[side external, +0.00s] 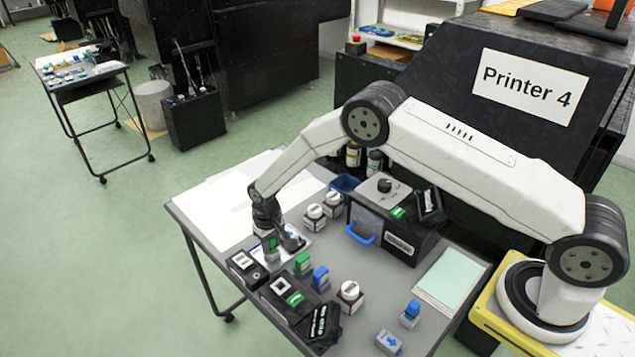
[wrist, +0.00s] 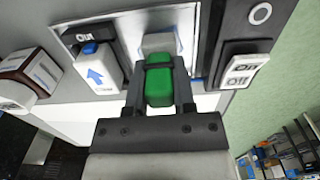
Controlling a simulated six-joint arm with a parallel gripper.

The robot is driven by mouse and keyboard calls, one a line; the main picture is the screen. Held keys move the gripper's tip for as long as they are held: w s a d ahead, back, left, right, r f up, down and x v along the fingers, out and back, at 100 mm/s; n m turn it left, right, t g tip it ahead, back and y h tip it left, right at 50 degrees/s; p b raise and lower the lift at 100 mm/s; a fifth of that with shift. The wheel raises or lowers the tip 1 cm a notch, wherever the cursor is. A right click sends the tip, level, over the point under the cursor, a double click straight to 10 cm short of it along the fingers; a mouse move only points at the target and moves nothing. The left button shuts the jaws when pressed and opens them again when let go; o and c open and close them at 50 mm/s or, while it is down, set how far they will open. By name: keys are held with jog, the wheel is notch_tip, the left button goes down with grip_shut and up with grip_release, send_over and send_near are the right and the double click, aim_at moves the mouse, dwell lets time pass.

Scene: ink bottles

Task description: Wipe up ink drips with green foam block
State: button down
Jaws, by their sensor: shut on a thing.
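My gripper (wrist: 159,68) is shut on a green foam block (wrist: 159,84), with one dark finger on each side of it. A pale grey piece (wrist: 161,44) shows just beyond the block, and I cannot tell whether it is part of it. In the side view my gripper (side external: 272,243) points down over a pale plate (side external: 297,240) at the left part of the table. Another green-topped block (side external: 303,262) stands just right of it, beside a blue-topped block (side external: 321,277). I cannot make out ink drips in either view; the block's underside is hidden.
Dark switch boxes (side external: 245,268) line the table's front left edge. White-capped bottles (side external: 315,212) stand behind my gripper, another bottle (side external: 350,292) nearer the front. White sheets (side external: 215,208) cover the back left.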

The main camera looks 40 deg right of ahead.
jog(key=shift+w, duration=0.35)
jog(key=shift+w, duration=0.15)
jog(key=shift+w+f, duration=0.1)
jog(key=shift+w, duration=0.75)
jog(key=shift+s, duration=0.15)
jog(key=shift+s, duration=0.9)
jog(key=shift+s, duration=1)
jog(key=shift+w, duration=0.1)
